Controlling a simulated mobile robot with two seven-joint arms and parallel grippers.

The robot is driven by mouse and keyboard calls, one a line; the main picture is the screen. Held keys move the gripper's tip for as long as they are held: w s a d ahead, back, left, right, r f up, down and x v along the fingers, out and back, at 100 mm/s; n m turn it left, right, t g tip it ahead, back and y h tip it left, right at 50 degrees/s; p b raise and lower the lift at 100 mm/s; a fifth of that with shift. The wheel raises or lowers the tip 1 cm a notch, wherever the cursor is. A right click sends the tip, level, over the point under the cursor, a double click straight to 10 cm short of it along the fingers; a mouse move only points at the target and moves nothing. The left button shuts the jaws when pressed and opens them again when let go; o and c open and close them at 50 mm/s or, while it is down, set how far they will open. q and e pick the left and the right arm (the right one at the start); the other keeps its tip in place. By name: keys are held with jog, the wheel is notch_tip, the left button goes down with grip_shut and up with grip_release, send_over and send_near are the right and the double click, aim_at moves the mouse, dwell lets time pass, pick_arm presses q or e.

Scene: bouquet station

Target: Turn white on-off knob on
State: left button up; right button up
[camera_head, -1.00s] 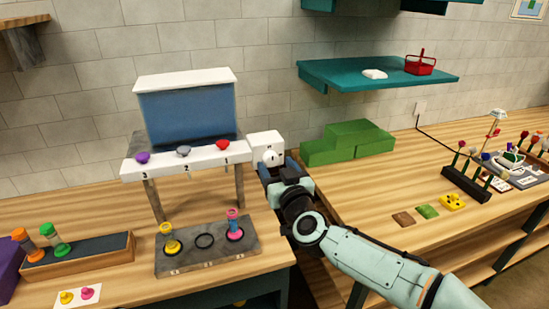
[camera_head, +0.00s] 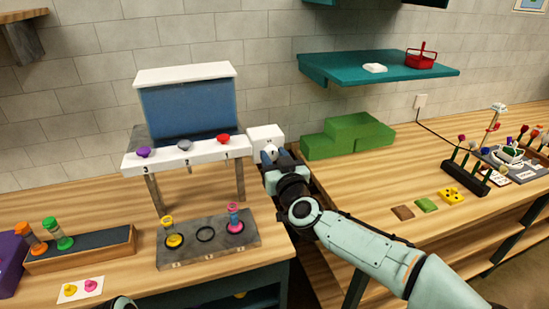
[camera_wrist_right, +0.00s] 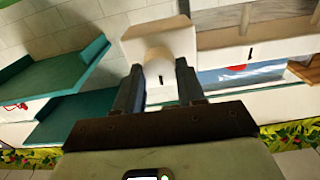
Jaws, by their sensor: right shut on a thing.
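The white on-off knob (camera_head: 270,151) sits on the front of a white box (camera_head: 264,136) to the right of the numbered stand. In the right wrist view the round knob (camera_wrist_right: 158,68) shows between my two fingers, with a short dark mark on it, and the white box (camera_wrist_right: 150,35) is behind it. My right gripper (camera_head: 271,158) is at the box front, shut on the knob; it also shows in the right wrist view (camera_wrist_right: 159,88). Part of the knob is hidden by the hand in the head view.
The white stand (camera_head: 205,151) with purple, grey and red knobs is close on the left. Green stepped blocks (camera_head: 348,138) stand close on the right. A gap separates the two wooden counters below my right arm. A teal shelf (camera_head: 385,70) hangs above.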

jog(key=m+b, duration=0.1)
jog(key=m, duration=0.3)
jog(key=shift+m, duration=0.3)
jog(key=m+b, duration=0.1)
jog(key=m, duration=0.3)
jog(key=shift+d+f+m, duration=0.1)
jog(key=shift+m, duration=0.2)
jog(key=m+b, duration=0.1)
jog(key=m, duration=0.3)
jog(key=shift+f+b, duration=0.1)
jog(key=shift+b, duration=0.3)
pick_arm(q)
notch_tip(320, 180, down, 6)
jog(key=s+b, duration=0.1)
jog(key=s, duration=0.1)
jog(key=shift+s+r, duration=0.25)
pick_arm(e)
jog(key=shift+m, duration=2.2)
jog(key=o, duration=1)
jog(key=shift+d, duration=0.1)
